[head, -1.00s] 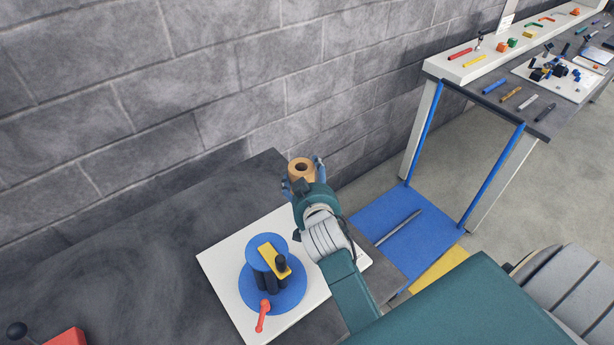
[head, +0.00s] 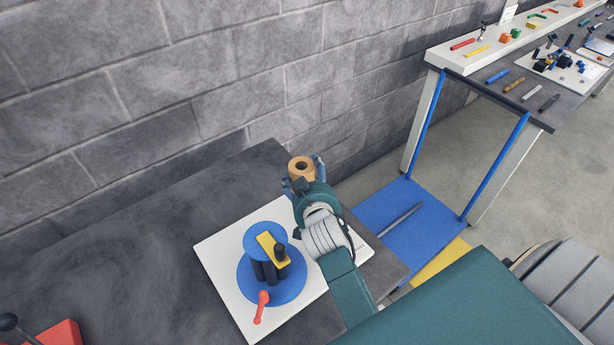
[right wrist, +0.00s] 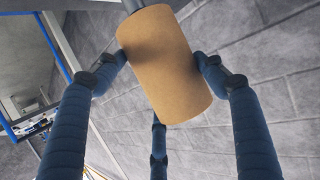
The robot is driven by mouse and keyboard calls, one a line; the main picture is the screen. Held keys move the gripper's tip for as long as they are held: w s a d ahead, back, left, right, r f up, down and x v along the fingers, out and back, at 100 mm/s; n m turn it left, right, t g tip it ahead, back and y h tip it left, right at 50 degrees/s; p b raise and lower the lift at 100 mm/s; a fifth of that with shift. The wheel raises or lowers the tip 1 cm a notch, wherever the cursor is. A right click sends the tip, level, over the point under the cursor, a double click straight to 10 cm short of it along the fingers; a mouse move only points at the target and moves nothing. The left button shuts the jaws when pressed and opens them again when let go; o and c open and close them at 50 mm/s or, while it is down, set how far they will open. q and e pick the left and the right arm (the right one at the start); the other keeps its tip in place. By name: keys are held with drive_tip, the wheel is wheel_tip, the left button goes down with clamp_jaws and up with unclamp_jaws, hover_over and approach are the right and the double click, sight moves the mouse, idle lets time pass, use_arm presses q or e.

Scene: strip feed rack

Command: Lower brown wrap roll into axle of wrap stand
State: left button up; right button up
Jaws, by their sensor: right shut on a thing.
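The brown wrap roll (head: 302,168) is a short tan cylinder with a dark hole in its upper end. My right gripper (head: 304,180) is shut on its sides, near the far right corner of the dark table. In the right wrist view the roll (right wrist: 165,65) sits between the fingers of the gripper (right wrist: 168,72). A grey rod (right wrist: 132,4), perhaps the stand's axle, shows at the roll's end at the picture's top. I cannot tell whether it is inside the roll. My left gripper is not in view.
A white board (head: 222,262) on the dark table (head: 130,235) carries a blue reel device (head: 262,240) with a yellow bar and red handle. A red block (head: 62,335) is at bottom left. A brick wall stands behind. Another bench (head: 455,75) stands at right.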

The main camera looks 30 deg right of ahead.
drive_tip(key=shift+a+f+b, duration=0.1)
drive_tip(key=shift+f+b, duration=0.8)
drive_tip(key=shift+f, duration=1.65)
idle(3.1)
drive_tip(key=shift+r, duration=0.1)
